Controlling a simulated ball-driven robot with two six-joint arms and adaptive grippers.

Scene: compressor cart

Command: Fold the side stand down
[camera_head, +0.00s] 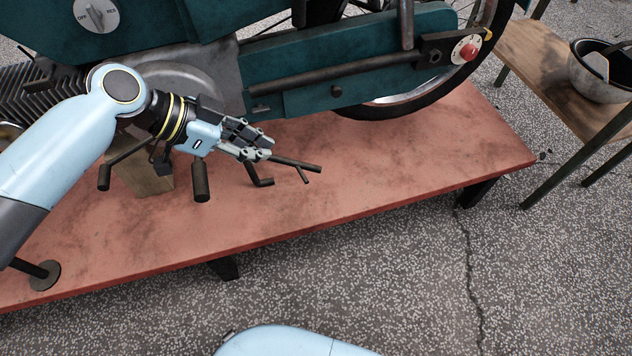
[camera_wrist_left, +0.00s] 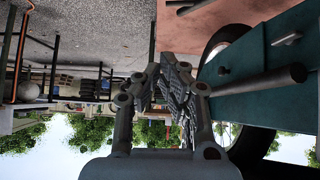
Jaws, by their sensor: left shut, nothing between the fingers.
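The side stand (camera_head: 298,164) looks like the thin dark rod with a short prong, sticking out to the right below the motorcycle's teal frame. It lies nearly level above the red platform, and its pivot end is hidden behind my gripper. My left gripper (camera_head: 262,148) is shut and empty, with its fingertips close above and left of the rod; I cannot tell whether they touch it. Dark rod ends (camera_wrist_left: 184,6) show at the top there. My right gripper is out of view.
The motorcycle stands on a red platform (camera_head: 420,165). A dark footpeg (camera_head: 200,182) and an L-shaped dark piece (camera_head: 260,181) hang near my gripper. A wooden block (camera_head: 145,170) stands under the engine. A bench with a bowl (camera_head: 598,85) is at right.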

